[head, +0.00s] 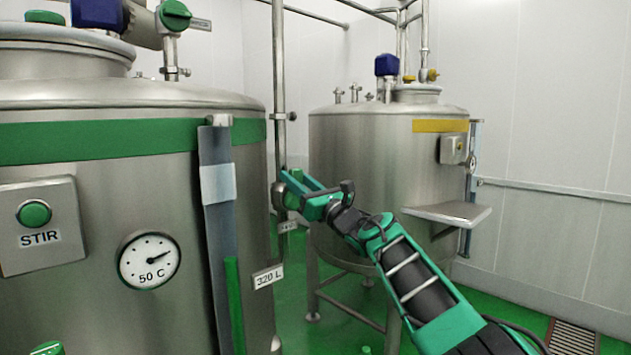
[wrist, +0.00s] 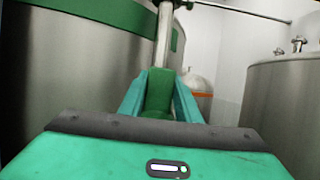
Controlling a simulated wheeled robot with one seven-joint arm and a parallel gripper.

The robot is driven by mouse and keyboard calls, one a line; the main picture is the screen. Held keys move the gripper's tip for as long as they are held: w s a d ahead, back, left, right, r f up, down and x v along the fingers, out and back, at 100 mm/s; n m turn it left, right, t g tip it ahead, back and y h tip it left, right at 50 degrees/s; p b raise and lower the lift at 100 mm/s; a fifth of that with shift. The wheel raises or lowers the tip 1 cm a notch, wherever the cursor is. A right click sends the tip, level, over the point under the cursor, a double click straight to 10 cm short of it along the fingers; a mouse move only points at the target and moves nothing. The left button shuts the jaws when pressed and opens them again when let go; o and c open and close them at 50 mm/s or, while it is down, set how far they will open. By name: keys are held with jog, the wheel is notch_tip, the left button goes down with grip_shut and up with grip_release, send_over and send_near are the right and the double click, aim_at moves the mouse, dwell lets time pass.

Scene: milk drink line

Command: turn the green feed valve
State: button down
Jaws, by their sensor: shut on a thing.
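The green feed valve (head: 292,201) sits on a vertical steel pipe (head: 279,120) beside the right edge of the large green-banded tank (head: 190,255). My gripper (head: 287,180) reaches it from the right and is shut on its green handle, which the teal fingers partly hide in the head view. In the wrist view the green handle (wrist: 159,92) stands upright between the two fingers of my gripper (wrist: 160,80), with the pipe rising behind it.
The large tank carries a STIR button (head: 35,213), a dial (head: 149,260) and a level strip (head: 218,240). A second tank (head: 370,150) with a yellow band and a metal shelf (head: 447,214) stands behind my arm. Green floor shows between the tanks.

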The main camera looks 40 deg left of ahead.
jog(key=shift+w+d+f, duration=0.1)
jog(key=shift+w+f, duration=0.15)
jog(key=shift+w, duration=0.15)
jog(key=c, duration=1.3)
grip_release()
jog(key=shift+c, duration=0.2)
jog(key=shift+s+r, duration=0.1)
jog(key=shift+s, duration=0.1)
jog(key=v, duration=1)
jog(key=shift+d, duration=0.35)
